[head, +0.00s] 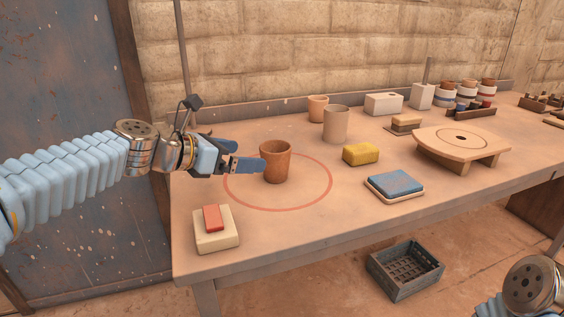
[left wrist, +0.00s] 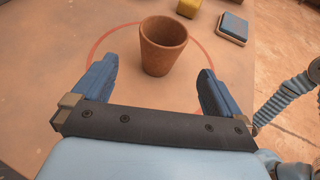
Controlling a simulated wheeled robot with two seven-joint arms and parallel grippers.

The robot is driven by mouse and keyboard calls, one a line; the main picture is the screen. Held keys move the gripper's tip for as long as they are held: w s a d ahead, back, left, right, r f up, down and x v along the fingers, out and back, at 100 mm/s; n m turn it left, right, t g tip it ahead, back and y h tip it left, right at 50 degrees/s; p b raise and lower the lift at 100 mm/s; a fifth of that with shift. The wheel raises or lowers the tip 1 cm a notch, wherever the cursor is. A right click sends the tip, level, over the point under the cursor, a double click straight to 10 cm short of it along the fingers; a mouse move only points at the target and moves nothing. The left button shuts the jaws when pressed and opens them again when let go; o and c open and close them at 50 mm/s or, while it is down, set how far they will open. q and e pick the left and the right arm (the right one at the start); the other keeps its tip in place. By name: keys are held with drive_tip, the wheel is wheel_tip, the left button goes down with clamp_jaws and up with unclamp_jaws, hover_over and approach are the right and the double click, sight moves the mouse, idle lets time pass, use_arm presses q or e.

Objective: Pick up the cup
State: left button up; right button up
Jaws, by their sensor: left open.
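A brown, tapered cup (head: 276,162) stands upright on the table inside a red painted ring, left of the middle in the head view. It also shows in the left wrist view (left wrist: 164,46), just beyond and between the fingers. My left gripper (head: 250,158) is open and comes at the cup from the left, its blue fingers close to the cup's side. In the left wrist view, the open left gripper (left wrist: 158,88) has a gap on each side of the cup and holds nothing. My right arm shows only at the lower right corner; its fingers are out of view.
A yellow sponge (head: 360,155), a blue-topped pad (head: 395,186) and a low wooden stand (head: 461,142) lie to the right. A red block on a cream block (head: 216,231) sits near the front left. Two other cups (head: 335,124) (head: 318,108) stand behind. A grey crate (head: 404,272) is on the floor.

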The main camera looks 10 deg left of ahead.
sight(275, 154)
use_arm(q)
drive_tip(key=x, duration=0.4)
drive_tip(key=shift+w+d+f, duration=0.1)
drive_tip(key=shift+w, duration=0.1)
drive_tip(key=x, duration=0.5)
drive_tip(key=shift+w+d+r, duration=0.25)
drive_tip(key=shift+w+d, duration=0.05)
drive_tip(key=shift+d, duration=0.05)
drive_tip(key=c, duration=1)
